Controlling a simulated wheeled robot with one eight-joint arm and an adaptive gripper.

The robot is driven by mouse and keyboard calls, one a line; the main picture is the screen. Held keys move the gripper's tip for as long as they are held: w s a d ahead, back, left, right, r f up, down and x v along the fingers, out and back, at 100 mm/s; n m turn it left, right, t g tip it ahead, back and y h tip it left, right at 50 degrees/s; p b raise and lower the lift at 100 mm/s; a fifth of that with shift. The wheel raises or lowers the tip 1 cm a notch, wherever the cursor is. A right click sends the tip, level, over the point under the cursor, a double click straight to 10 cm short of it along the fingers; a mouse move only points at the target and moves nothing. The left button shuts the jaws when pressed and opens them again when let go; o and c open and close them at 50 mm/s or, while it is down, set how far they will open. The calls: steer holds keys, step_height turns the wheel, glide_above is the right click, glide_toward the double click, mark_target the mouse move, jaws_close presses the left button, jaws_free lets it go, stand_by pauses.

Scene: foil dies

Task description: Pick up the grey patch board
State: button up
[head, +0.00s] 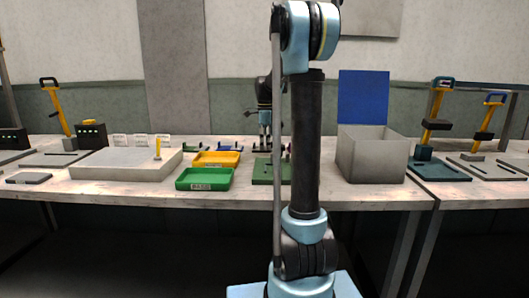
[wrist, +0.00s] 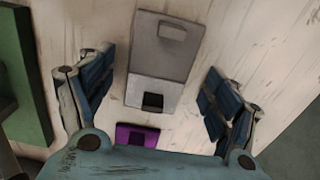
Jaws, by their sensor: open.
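In the wrist view, a grey board (wrist: 158,55) with a small grey block on it lies on the pale wooden bench top. A lighter grey board (wrist: 141,92) with a black block adjoins its near edge. My gripper (wrist: 156,72) is open, with one finger on each side of these boards and a gap to both. Nothing is held. In the head view, my gripper (head: 265,138) points down over the bench behind the green board; the grey boards are hidden behind it and my arm there.
A purple piece (wrist: 137,134) lies close by in the wrist view. In the head view, a green board (head: 262,172), a green tray (head: 205,185) and a yellow tray (head: 216,162) lie left of my arm. A grey box (head: 372,160) stands to the right.

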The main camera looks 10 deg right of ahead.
steer(key=shift+f, duration=0.35)
steer(key=shift+c, duration=0.6)
steer(key=c, duration=1)
